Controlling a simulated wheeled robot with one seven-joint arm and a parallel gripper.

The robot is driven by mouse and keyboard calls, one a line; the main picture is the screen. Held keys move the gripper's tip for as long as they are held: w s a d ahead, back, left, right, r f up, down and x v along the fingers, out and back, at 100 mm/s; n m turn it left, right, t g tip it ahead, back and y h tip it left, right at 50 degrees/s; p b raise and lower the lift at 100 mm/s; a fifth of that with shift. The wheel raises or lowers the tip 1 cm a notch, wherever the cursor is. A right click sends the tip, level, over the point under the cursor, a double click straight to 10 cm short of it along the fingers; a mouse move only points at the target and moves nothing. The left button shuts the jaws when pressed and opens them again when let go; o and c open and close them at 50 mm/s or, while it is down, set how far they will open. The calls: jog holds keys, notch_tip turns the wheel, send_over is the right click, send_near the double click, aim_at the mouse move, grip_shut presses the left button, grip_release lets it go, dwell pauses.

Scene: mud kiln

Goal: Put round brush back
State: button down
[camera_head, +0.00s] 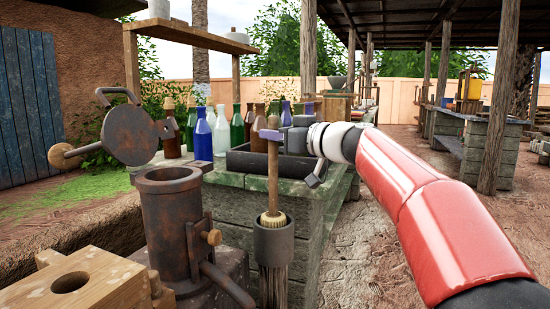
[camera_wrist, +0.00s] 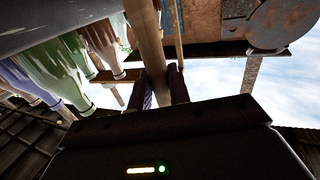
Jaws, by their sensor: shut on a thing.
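The round brush (camera_head: 273,185) is upright, with a long wooden handle and a pale bristle head. The lower end of the head is at the mouth of a dark grey cylindrical holder (camera_head: 273,243); the rim hides whatever part is inside. My gripper (camera_head: 271,134) is shut on the upper handle, its purple fingers on the wood just below the top end. In the wrist view the brush handle (camera_wrist: 146,35) runs up from between the fingertips of my gripper (camera_wrist: 164,82).
A rusty metal cylinder (camera_head: 172,215) with an open round lid (camera_head: 130,134) stands left of the holder. Behind are a dark tray (camera_head: 262,166) and several glass bottles (camera_head: 202,135) on a stone counter (camera_head: 228,180). A wooden block (camera_head: 100,282) is at lower left. Open ground lies to the right.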

aim_at(277, 151)
jog(key=shift+f+b, duration=0.45)
jog(key=shift+f, duration=1.5)
jog(key=c, duration=1.3)
grip_release()
jog(key=shift+s+d, duration=0.15)
jog(key=b+v, duration=0.1)
jog(key=v, duration=1)
jog(key=shift+s+d+b, duration=0.25)
jog(key=shift+b, duration=0.1)
